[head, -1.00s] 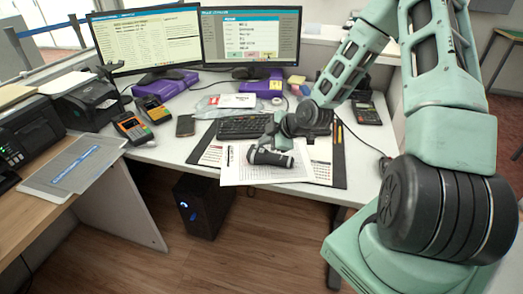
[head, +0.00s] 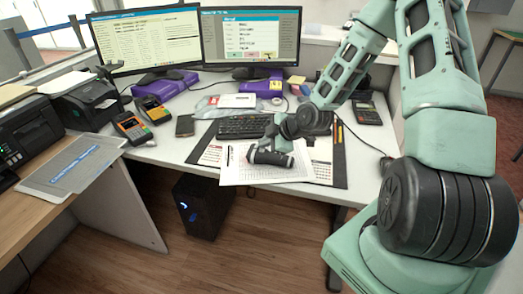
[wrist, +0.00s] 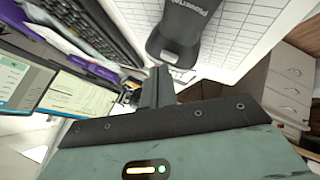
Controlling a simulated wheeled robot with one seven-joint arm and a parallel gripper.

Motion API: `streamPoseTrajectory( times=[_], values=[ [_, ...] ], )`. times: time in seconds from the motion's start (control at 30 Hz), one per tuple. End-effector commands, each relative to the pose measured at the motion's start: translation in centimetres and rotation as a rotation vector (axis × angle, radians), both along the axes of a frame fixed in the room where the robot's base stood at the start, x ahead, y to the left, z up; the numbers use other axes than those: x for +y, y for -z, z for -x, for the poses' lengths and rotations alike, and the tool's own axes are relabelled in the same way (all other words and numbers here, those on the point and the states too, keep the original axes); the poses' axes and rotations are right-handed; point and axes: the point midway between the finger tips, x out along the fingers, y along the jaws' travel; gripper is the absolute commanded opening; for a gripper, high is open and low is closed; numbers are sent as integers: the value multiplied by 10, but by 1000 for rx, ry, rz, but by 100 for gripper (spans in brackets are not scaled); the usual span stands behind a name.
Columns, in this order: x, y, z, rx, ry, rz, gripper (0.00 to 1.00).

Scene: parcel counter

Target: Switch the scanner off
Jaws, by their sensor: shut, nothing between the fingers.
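The scanner (head: 270,158), a dark handheld device with lettering on its body, lies on a printed sheet on the desk. In the wrist view the scanner (wrist: 180,38) is at the top middle, just beyond my fingertips, with its far end cut off by the frame. My gripper (wrist: 160,78) is shut and empty, its dark fingers pointing at the near end of the scanner. I cannot tell whether they touch. In the head view my gripper (head: 267,143) is at the scanner's back edge, small and partly hidden by my wrist. No switch can be made out.
The keyboard (head: 243,127) lies behind the scanner, and pens (head: 339,135) lie right of the sheet (head: 238,176). A phone (head: 185,125), card terminals (head: 132,127) and two monitors (head: 250,43) stand farther back and left.

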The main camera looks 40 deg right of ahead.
Motion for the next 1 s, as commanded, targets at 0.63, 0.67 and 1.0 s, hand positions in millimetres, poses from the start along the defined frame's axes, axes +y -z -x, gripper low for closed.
streamPoseTrajectory(
  times=[0.63, 0.67, 1.0],
  values=[
    [0, 8, 0, 0, 0, 0, 0],
    [0, 8, 0, 0, 0, 0, 0],
    [0, -2, 0, 0, -1, 1, 0]
  ],
)
